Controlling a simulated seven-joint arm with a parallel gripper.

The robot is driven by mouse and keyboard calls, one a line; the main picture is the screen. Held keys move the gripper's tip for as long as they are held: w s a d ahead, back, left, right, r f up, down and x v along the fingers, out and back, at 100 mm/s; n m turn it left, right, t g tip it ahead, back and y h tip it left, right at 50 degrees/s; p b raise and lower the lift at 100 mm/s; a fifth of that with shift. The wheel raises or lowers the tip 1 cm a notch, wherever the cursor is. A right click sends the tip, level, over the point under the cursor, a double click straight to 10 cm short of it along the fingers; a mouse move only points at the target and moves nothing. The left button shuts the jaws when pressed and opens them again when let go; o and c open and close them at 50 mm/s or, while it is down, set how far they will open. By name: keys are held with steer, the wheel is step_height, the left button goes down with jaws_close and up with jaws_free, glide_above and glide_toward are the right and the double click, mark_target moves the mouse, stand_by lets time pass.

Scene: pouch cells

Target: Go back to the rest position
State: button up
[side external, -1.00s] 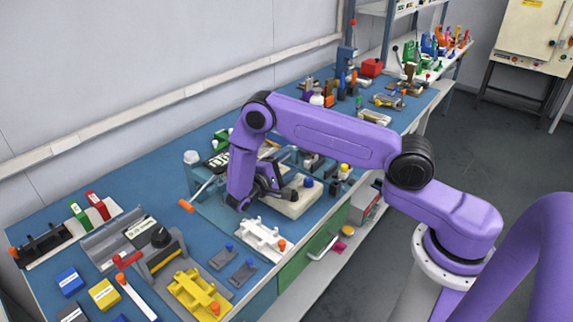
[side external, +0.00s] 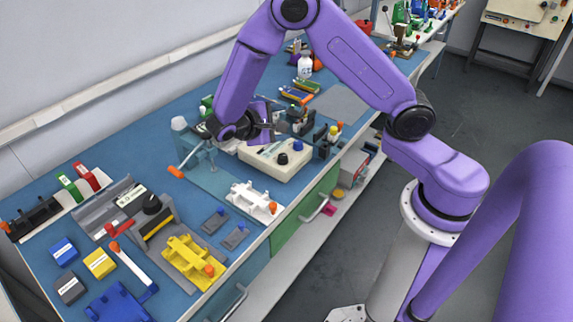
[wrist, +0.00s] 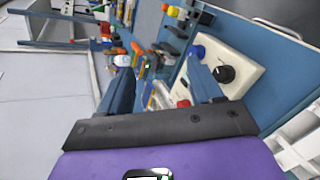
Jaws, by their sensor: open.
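My gripper (side external: 272,118) is above the bench, just behind the white box, in the side view. In the wrist view its two blue-grey fingers (wrist: 160,82) stand wide apart with nothing held between them. The hand is tilted and looks along the bench toward its far end. The white box (side external: 262,153) with a blue and a black knob is close by; it also shows right of the fingers in the wrist view (wrist: 245,72). No pouch cell can be made out for certain.
A lever press (side external: 190,150) with an orange handle stands left of my gripper. White (side external: 247,200) and yellow (side external: 187,258) fixtures lie nearer the front. A white bottle (side external: 304,66) and several tools stand farther back. The air above the bench is clear.

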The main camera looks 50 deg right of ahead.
steer(key=s+a+r+n+y, duration=0.2)
steer(key=s+y, duration=0.2)
steer(key=s, duration=0.4)
steer(key=s+a+r+n+y, duration=0.2)
steer(key=s+r+y, duration=0.1)
steer(key=s, duration=0.6)
steer(key=s+a+r+n+y, duration=0.2)
steer(key=s+r+n+y, duration=0.1)
steer(key=s+y, duration=0.3)
steer(key=shift+s+a+t, duration=0.3)
steer(key=shift+s+a, duration=0.1)
steer(key=shift+s, duration=0.75)
